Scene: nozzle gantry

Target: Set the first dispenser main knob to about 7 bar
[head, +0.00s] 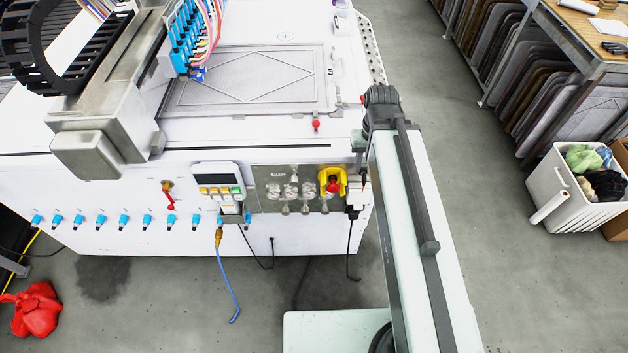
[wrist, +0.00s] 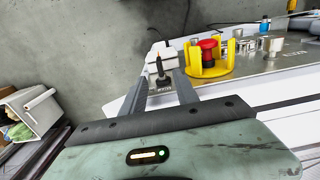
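The machine's metal control panel (head: 268,198) carries a cluster of silvery knobs (head: 290,190). Their markings are too small to read, and I cannot tell which one is the first dispenser main knob. In the wrist view, several metal knobs (wrist: 275,45) stand on the panel past the red emergency stop (wrist: 208,44) in its yellow guard (wrist: 194,64). My gripper (wrist: 165,76) is open and empty, its two fingers apart. It points toward a white box with a dark plug, left of the yellow guard, and touches no knob that I can see.
A white box with a plug and cable (wrist: 160,58) lies beyond the fingertips. The emergency stop (head: 333,187) is close to my arm's end. A display unit (head: 217,178) and a row of blue fittings (head: 123,220) line the machine front. A white bin (head: 572,193) stands right.

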